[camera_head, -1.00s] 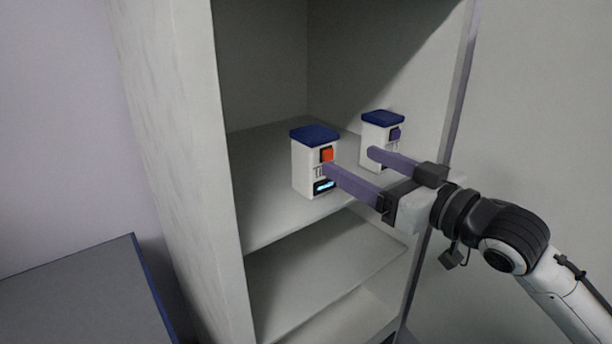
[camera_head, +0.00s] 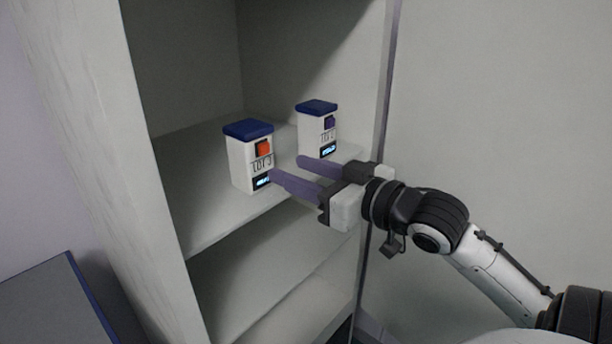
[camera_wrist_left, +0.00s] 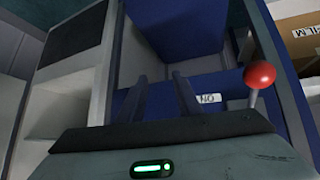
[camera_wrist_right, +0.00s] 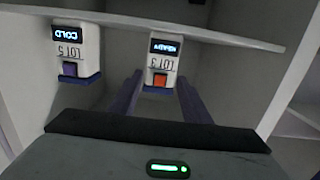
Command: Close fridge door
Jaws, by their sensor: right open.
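The fridge (camera_head: 93,130) stands open with its shelf (camera_head: 195,215) showing. A pale flat panel (camera_head: 500,110) right of the opening appears to be the open door; I cannot see its handle. On the shelf stand two upright white containers with blue lids, LOT 3 (camera_head: 238,165) with an orange square and LOT 5 (camera_head: 307,130) with a purple one. My right gripper (camera_head: 288,168) is open and empty just in front of them. The right wrist view shows LOT 3 (camera_wrist_right: 161,62) between its fingers in the picture. My left gripper (camera_wrist_left: 163,82) is open and empty.
A lower shelf (camera_head: 235,285) is bare. A grey surface with a blue edge (camera_head: 55,300) lies at lower left. The left wrist view shows a red ball knob (camera_wrist_left: 259,75), blue panels and a cardboard box (camera_wrist_left: 298,48) marked FILM.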

